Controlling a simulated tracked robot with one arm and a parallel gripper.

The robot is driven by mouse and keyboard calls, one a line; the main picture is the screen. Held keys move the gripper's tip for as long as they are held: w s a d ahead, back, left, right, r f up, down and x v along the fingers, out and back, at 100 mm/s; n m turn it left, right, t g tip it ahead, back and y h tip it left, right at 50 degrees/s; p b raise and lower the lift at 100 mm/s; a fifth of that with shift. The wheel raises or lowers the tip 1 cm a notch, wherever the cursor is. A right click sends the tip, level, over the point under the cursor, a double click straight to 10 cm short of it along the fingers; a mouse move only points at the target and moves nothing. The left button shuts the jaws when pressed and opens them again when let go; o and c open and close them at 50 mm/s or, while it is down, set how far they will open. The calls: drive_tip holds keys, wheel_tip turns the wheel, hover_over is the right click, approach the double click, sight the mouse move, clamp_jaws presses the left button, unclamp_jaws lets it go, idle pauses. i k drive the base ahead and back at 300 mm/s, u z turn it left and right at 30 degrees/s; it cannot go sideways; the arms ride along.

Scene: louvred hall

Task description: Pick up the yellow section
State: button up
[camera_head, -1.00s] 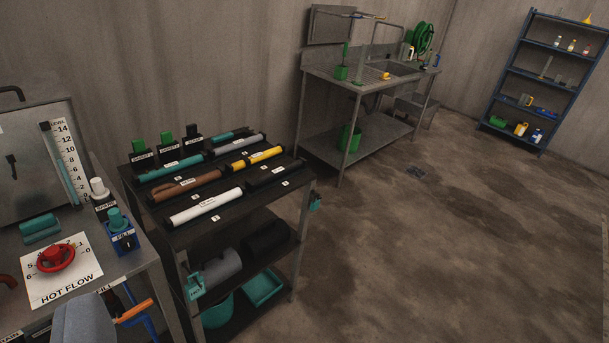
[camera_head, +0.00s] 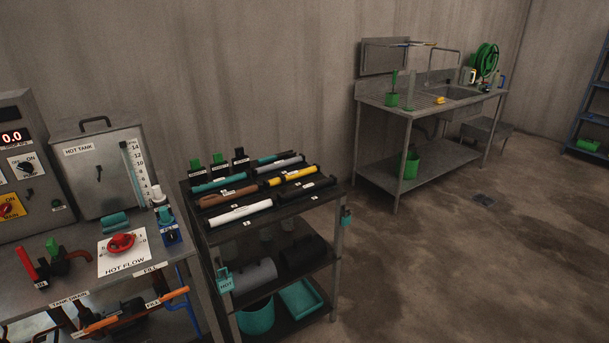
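The yellow section (camera_head: 291,175) is a yellow tube with black ends. It lies on the top shelf of a dark cart (camera_head: 256,223), in the right-hand row between a grey tube (camera_head: 279,163) behind it and a black tube (camera_head: 306,188) in front. A white tube (camera_head: 239,213), a brown tube (camera_head: 228,195) and a teal tube (camera_head: 219,183) lie in the left-hand row. My gripper is not visible in the view.
A steel bench with a hot tank (camera_head: 107,172) and a red valve wheel (camera_head: 121,242) stands left of the cart. A sink table (camera_head: 424,110) stands at the back right. The floor (camera_head: 460,270) right of the cart is clear.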

sight(280, 179)
drive_tip(key=z, duration=0.4)
drive_tip(key=i, duration=1.55)
drive_tip(key=u, duration=0.3)
drive_tip(key=i, duration=1.3)
drive_tip(key=u, duration=0.9)
drive_tip(key=i, duration=0.35)
drive_tip(key=u, duration=0.3)
